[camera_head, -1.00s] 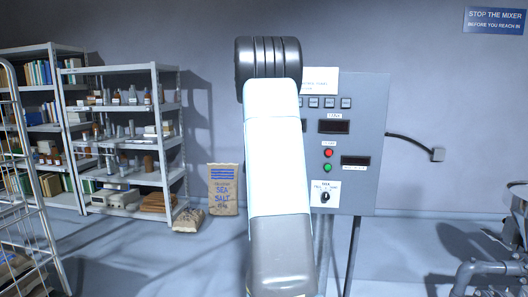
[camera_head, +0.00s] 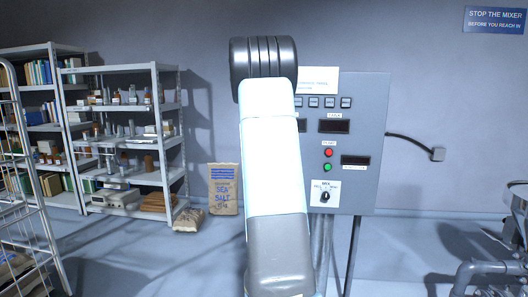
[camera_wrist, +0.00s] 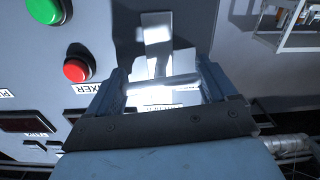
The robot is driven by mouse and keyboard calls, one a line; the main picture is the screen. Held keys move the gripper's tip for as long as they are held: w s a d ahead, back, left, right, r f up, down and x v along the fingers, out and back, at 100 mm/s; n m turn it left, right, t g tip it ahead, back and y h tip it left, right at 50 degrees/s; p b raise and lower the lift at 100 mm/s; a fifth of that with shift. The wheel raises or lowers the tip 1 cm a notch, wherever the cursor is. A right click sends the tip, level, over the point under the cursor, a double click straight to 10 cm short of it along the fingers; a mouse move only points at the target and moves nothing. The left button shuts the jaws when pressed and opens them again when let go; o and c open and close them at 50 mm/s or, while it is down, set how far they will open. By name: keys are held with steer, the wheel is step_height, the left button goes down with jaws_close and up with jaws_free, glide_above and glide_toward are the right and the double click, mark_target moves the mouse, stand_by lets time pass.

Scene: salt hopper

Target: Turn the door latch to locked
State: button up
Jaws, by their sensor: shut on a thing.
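In the wrist view my gripper (camera_wrist: 155,70) is at the face of the grey control panel, its two blue-grey fingers on either side of a pale bar. The bar (camera_wrist: 166,83) appears to be the handle of the door latch, and the gripper is shut on it. Bright pale plates show beyond the fingertips; glare hides their detail. I cannot read the latch's position. In the head view my arm covers the latch and the gripper; the control panel (camera_head: 370,110) shows to the arm's right.
The panel carries a red button (camera_head: 328,152), a green button (camera_head: 327,167) and a black knob (camera_head: 325,197) close to my arm. Shelves (camera_head: 120,135) and a sea salt sack (camera_head: 223,190) stand at left. Pipework (camera_head: 490,270) is at lower right.

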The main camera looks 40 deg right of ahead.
steer(key=n, duration=0.4)
steer(key=shift+w+a, duration=0.1)
steer(key=n, duration=0.9)
steer(key=shift+f, duration=0.1)
steer(key=shift+f+n, duration=0.1)
steer(key=shift+n, duration=1.6)
steer(key=o, duration=0.8)
steer(key=shift+o, duration=0.2)
